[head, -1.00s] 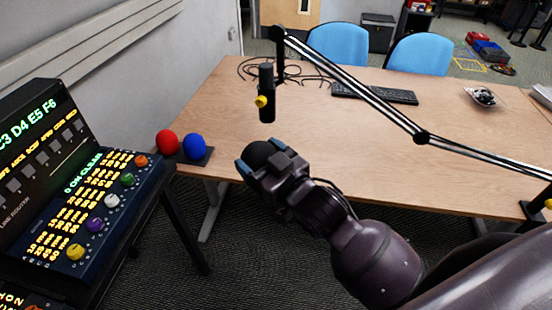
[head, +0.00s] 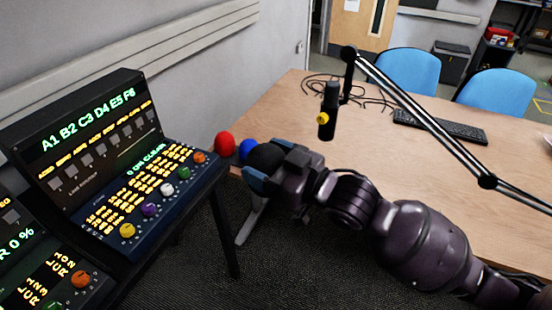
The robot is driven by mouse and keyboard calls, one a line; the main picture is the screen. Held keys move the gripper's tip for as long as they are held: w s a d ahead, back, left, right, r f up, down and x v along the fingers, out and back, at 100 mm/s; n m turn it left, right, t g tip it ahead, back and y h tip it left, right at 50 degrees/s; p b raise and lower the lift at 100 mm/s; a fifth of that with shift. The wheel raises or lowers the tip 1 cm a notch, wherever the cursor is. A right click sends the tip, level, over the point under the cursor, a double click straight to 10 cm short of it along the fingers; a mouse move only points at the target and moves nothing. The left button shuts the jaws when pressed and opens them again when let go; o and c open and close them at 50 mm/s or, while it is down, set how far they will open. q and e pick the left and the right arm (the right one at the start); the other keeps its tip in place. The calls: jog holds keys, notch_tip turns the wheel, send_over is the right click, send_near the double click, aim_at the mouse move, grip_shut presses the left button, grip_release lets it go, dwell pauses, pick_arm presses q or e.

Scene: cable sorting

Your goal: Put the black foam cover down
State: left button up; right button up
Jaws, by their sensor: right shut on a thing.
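The black foam cover (head: 265,157) is a round dark ball at the tip of my right gripper (head: 262,172). The gripper is shut on it, with blue-grey fingertips at its sides. In the picture it overlaps the table's left front corner, beside a blue foam cover (head: 247,148) that it partly hides. A red foam cover (head: 225,143) is just left of the blue one. Whether the black cover touches anything below cannot be told. My left gripper is not in view.
A microphone (head: 328,112) with a yellow knob hangs from a boom arm (head: 425,118) over the wooden table (head: 385,160). A lit control console (head: 120,165) stands at left, close to the gripper. A keyboard (head: 440,126) and cables lie further back. The table's middle is clear.

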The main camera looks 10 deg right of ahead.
jog(key=shift+w+a+f+n+g+y, duration=0.65)
jog(key=shift+w+a+f+n+g, duration=0.15)
jog(key=shift+f+g, duration=0.2)
jog(key=shift+w+a+f+n+g+y, duration=0.7)
jog(key=shift+w+f+n+g, duration=0.1)
jog(key=shift+f+g, duration=0.15)
jog(key=shift+s, duration=0.1)
